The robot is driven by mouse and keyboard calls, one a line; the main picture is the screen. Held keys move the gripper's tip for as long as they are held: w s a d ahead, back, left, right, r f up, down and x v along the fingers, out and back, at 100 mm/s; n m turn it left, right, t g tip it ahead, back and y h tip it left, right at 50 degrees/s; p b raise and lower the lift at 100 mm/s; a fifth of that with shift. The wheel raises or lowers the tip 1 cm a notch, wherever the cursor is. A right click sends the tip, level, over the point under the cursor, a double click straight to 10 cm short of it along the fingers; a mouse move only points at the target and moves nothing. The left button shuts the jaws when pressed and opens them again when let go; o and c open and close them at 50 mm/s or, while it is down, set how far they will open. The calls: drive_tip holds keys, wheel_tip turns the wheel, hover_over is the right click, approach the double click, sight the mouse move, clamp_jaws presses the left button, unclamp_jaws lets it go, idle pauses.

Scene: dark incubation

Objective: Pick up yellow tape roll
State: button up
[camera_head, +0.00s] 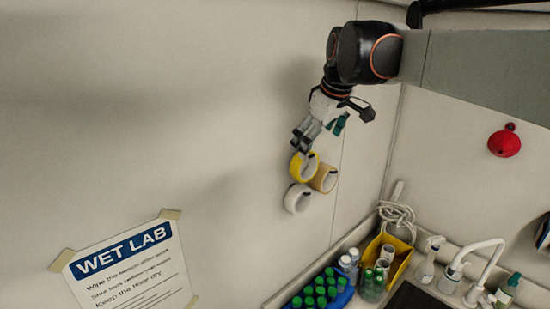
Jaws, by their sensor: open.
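The yellow tape roll (312,164) is on the wall in the middle of the head view, the upper left of three rolls grouped together. A tan roll (324,179) is at its right and a white roll (291,199) is below it. My gripper (301,143) is just above the yellow roll, pointing down towards it, with its fingers open. The fingertips are close to the top of the yellow roll. I cannot tell whether they touch it.
A counter below holds a blue rack of green-capped tubes (318,291), a yellow bin (400,263), bottles and a white faucet (480,252). A WET LAB sign (128,270) is on the left wall. A red object (504,143) is on the right wall. The left wall is otherwise bare.

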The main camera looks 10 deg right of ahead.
sight(311, 155)
drive_tip(key=x, duration=0.6)
drive_tip(key=shift+p, duration=0.35)
drive_tip(key=shift+a+p+x, duration=0.15)
drive_tip(key=shift+p+x, duration=0.25)
drive_tip(key=shift+x, duration=0.9)
drive_tip(key=shift+a+p+x, duration=0.15)
drive_tip(key=shift+p+x, duration=0.25)
drive_tip(key=shift+x, duration=0.9)
drive_tip(key=shift+s, duration=0.1)
drive_tip(key=shift+c, duration=0.4)
drive_tip(key=c, duration=1.1)
